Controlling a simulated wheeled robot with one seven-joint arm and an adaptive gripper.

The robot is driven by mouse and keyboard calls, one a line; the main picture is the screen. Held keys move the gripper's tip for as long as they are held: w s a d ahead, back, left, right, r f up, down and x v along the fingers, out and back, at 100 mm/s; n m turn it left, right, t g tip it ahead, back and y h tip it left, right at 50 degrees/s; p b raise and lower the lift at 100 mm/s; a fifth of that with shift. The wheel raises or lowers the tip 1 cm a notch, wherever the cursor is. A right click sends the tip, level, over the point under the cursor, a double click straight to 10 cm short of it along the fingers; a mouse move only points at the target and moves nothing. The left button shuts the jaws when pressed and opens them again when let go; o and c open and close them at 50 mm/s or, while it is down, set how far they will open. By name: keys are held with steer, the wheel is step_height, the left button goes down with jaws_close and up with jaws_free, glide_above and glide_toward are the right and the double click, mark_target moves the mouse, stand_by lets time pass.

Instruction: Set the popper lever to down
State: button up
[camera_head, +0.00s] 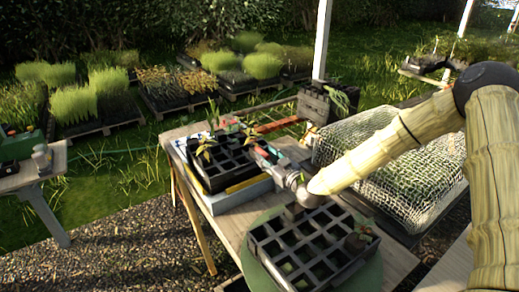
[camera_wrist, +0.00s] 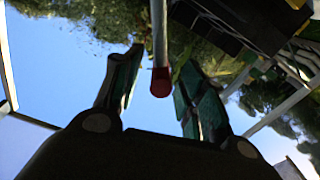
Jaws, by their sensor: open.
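In the wrist view a grey rod with a red end (camera_wrist: 160,82), which looks like the popper lever, comes down from the top edge between my fingers. My gripper (camera_wrist: 158,66) is open, with one finger on each side of the rod and visible gaps to both. In the head view my gripper (camera_head: 263,154) is at the right side of a black celled tray (camera_head: 215,178). The lever cannot be made out clearly there, so its up or down setting is hard to tell.
The black tray, with seedlings, rests on a pale blue box (camera_head: 222,202) on a wooden table (camera_head: 232,232). A second celled tray (camera_head: 318,272) sits on a green round (camera_head: 372,278) in front, below my arm. A netted bed (camera_head: 400,165) lies to the right, a dark crate (camera_head: 315,108) behind.

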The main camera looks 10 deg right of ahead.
mark_target(260, 151)
steer(key=shift+p+x, duration=0.5)
steer(key=shift+x, duration=1.8)
steer(key=shift+s+a+r, duration=0.1)
steer(key=shift+c, duration=0.2)
jaws_close()
